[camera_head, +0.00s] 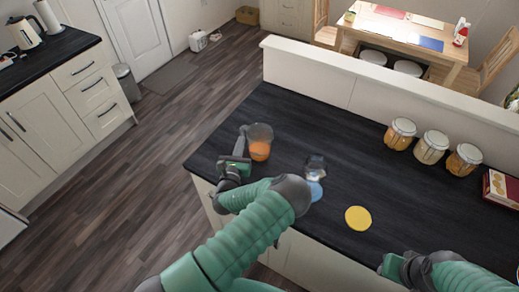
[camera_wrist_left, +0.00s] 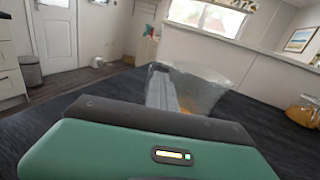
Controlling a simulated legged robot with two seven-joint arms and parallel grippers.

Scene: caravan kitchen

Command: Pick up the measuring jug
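The measuring jug (camera_head: 261,132) is a clear, open-topped vessel with orange contents low inside. It stands upright near the left edge of the dark counter (camera_head: 330,125). My left gripper (camera_head: 243,146) is at the jug's left side, very close to it. In the left wrist view the jug (camera_wrist_left: 208,88) is straight ahead, and a grey finger shows at its left part. The other finger is hidden, so I cannot tell whether they touch or grip the jug. My right gripper (camera_head: 397,266) is low at the right, away from the jug; its fingers are unclear.
A small clear glass (camera_head: 315,166) stands right of the jug, by a blue disc (camera_head: 315,191). A yellow disc (camera_head: 358,218) lies farther right. Several lidded jars, including one (camera_head: 431,148), stand along the raised back ledge (camera_head: 400,98).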

